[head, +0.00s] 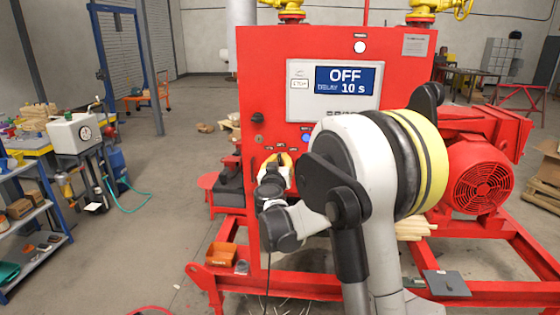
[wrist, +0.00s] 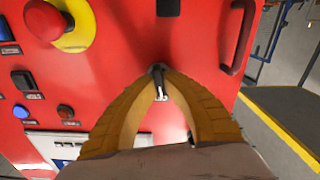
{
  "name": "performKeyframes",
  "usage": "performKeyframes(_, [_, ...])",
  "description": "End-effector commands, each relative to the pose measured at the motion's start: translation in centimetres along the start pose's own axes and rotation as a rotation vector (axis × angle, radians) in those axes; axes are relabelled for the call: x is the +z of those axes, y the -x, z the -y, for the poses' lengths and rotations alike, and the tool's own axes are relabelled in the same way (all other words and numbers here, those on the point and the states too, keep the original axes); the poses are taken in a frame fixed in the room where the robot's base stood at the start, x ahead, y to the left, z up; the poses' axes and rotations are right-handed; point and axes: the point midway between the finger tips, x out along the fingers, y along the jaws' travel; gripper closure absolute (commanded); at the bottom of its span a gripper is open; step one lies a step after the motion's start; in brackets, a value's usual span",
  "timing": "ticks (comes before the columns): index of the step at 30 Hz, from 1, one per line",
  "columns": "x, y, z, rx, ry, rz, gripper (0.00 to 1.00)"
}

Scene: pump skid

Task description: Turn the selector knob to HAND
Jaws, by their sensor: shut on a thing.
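The red control panel (head: 262,80) of the skid faces me, and its blue display (head: 345,80) reads OFF and DELAY 10 s. In the wrist view the black selector knob (wrist: 159,82) stands on the red panel face, with a pale mark at its near end. The yellow fingers of my gripper (wrist: 157,70) are shut on the knob from both sides. In the head view my gripper (head: 279,158) is at the lower left of the panel and hides the knob. Small labels show just above it, too small to read.
A red motor (head: 480,178) stands at the right. Open floor lies left of the skid.

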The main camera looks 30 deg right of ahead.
Motion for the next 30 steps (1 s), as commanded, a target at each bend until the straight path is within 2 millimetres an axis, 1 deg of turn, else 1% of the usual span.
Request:
performKeyframes(12, [0.09,-0.01,0.22,0.000,0.370,0.000,1.00])
performKeyframes(18, [0.12,0.00,0.29,0.000,0.520,0.000,1.00])
performKeyframes(24, [0.15,0.00,0.34,0.000,0.627,0.000,1.00])
performKeyframes(30, [0.15,0.00,0.37,0.000,0.686,0.000,1.00])
